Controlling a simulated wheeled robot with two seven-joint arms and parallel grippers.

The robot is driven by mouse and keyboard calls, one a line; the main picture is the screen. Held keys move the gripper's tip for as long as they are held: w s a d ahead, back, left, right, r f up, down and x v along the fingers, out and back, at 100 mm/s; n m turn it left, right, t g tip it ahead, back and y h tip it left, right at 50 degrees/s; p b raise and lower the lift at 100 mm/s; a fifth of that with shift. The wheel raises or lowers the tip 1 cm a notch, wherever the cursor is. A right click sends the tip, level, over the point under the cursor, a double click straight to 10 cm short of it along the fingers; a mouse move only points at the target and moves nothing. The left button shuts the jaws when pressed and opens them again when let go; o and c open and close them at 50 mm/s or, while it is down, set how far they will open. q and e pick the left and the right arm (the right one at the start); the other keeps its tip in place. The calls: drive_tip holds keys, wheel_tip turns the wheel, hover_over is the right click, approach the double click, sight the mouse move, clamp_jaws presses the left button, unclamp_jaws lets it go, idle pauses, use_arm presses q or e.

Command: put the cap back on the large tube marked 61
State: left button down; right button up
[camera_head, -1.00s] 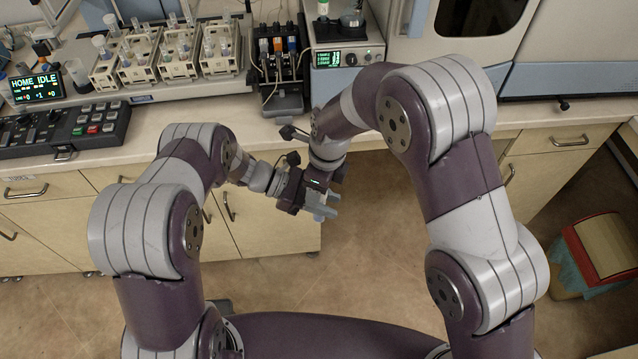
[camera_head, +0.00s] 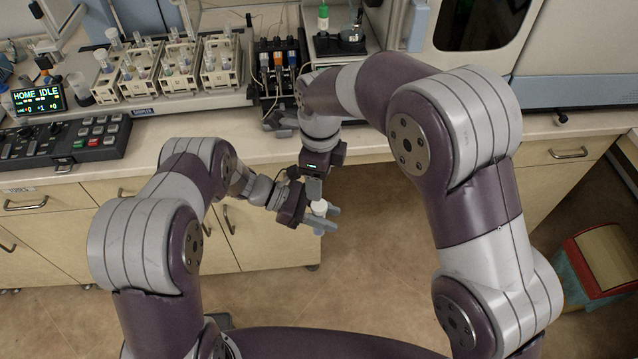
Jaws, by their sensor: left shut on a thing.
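My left gripper (camera_head: 322,222) is shut on a small pale, whitish tube (camera_head: 319,207), held in the open in front of the counter edge. The tube's top shows above the fingers; its number cannot be read at this size. My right gripper (camera_head: 313,188) points down directly above the tube, its fingertips close to the tube's top. Whether they touch, and whether a cap is between the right fingers, I cannot tell. No separate cap can be made out.
Racks of tubes (camera_head: 178,62) stand at the back left of the counter, beside a control panel (camera_head: 65,142) and a display (camera_head: 38,98). A pump unit (camera_head: 278,75) and a green-capped bottle (camera_head: 323,18) stand behind the arms. A bin (camera_head: 598,262) is on the floor at right.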

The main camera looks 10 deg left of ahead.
sight(319, 205)
wheel_tip(319, 205, down, 8)
idle(0.7)
clamp_jaws()
unclamp_jaws()
drive_tip(key=shift+r, duration=2.3)
